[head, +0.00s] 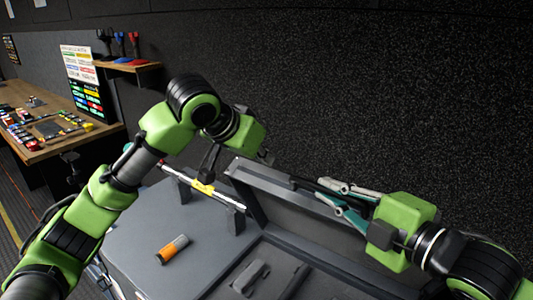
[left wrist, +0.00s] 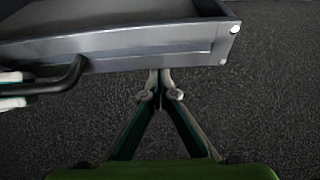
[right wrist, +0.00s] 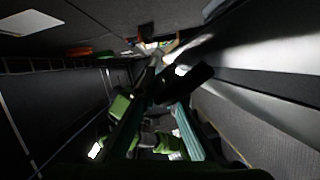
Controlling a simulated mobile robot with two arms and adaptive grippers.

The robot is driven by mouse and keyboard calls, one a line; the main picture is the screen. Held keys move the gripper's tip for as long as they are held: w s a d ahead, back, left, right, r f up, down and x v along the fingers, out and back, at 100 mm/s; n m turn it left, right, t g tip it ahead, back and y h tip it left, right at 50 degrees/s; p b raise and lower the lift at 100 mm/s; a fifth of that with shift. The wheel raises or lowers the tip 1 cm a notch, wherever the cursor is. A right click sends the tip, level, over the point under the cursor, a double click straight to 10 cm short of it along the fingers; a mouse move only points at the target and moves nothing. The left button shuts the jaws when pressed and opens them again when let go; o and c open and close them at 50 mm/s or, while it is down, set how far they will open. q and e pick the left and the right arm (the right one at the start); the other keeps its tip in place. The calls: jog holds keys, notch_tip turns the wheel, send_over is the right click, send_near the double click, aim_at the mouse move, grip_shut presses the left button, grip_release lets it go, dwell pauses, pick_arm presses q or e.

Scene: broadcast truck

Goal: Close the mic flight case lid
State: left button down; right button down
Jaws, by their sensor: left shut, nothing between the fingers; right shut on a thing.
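The mic flight case lid (head: 295,215) stands raised at the back of the grey case, its hollow inner side toward the head camera. The case is open, and a dark item (head: 252,276) lies inside. My right gripper (head: 325,188) is shut on the lid's black handle (right wrist: 188,84), which also shows in the left wrist view (left wrist: 62,85). My left gripper (left wrist: 160,88) is shut and empty just at the lid's metal edge (left wrist: 150,52); I cannot tell whether it touches.
A white pole with a yellow band (head: 203,188) rests on dark supports on the grey top left of the case. An orange and grey cylinder (head: 172,249) lies before it. A speckled dark wall (head: 400,100) rises behind. A wooden desk (head: 45,145) stands far left.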

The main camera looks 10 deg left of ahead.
jog(key=shift+f, duration=0.1)
pick_arm(q)
jog(key=shift+s+a+f, duration=0.15)
jog(key=shift+s+f, duration=0.05)
jog(key=shift+s, duration=0.05)
jog(key=shift+s+a+f+t, duration=0.1)
jog(key=shift+s+f+t, duration=0.05)
jog(key=shift+s, duration=0.25)
jog(key=shift+s+a+f+t, duration=0.1)
jog(key=shift+s+f+t, duration=0.05)
jog(key=shift+s, duration=0.25)
pick_arm(e)
jog(key=shift+w+d, duration=0.1)
jog(key=shift+d, duration=0.15)
pick_arm(q)
jog(key=shift+s+a, duration=0.1)
pick_arm(e)
jog(key=shift+a, duration=0.1)
pick_arm(q)
jog(key=shift+a, duration=0.1)
pick_arm(e)
jog(key=shift+a, duration=0.1)
jog(key=c, duration=2.4)
grip_release()
jog(key=shift+o, duration=1.3)
jog(key=shift+s, duration=0.2)
